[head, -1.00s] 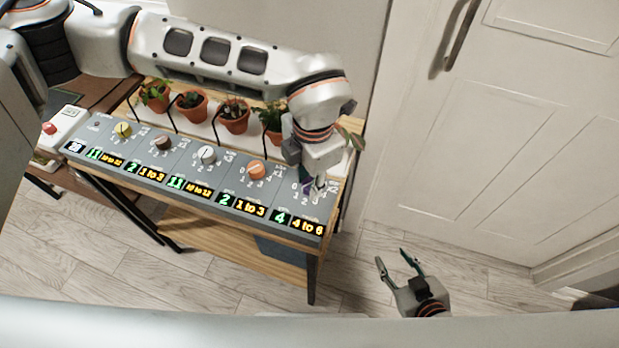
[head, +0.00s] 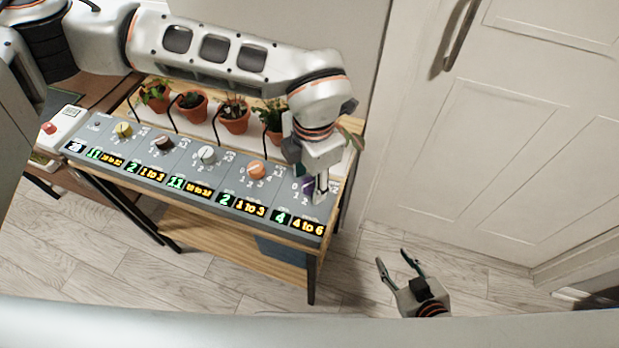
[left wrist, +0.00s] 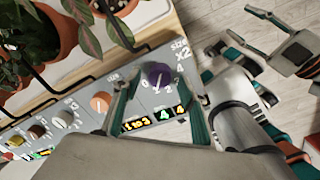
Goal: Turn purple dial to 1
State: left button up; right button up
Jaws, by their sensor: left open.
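The purple dial (head: 307,185) is on the right end of the grey control panel, partly hidden by my left gripper in the head view. In the left wrist view the purple dial (left wrist: 158,76) shows clearly, with a white pointer mark and printed numbers around it. I cannot tell exactly which number it points to. My left gripper (head: 311,188) is open over the dial, pointing down, with a finger to either side of it in the left wrist view. Contact is not visible. The display below reads a green 4 and a yellow "4 to 6". My right gripper (head: 400,262) is open and empty, away from the panel.
An orange dial (head: 257,170), a white dial (head: 207,155), a brown dial (head: 164,142) and a yellow dial (head: 123,130) share the panel (head: 225,185). Potted plants (head: 233,118) stand behind it, with thin black tubes between. A white door is right; floor there is clear.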

aim_at(312, 188)
pick_arm(q)
notch_tip(312, 188, up, 12)
jog(key=shift+s+d+f, duration=0.15)
jog(key=shift+s+d, duration=0.1)
jog(key=shift+s, duration=0.05)
dwell(0.6)
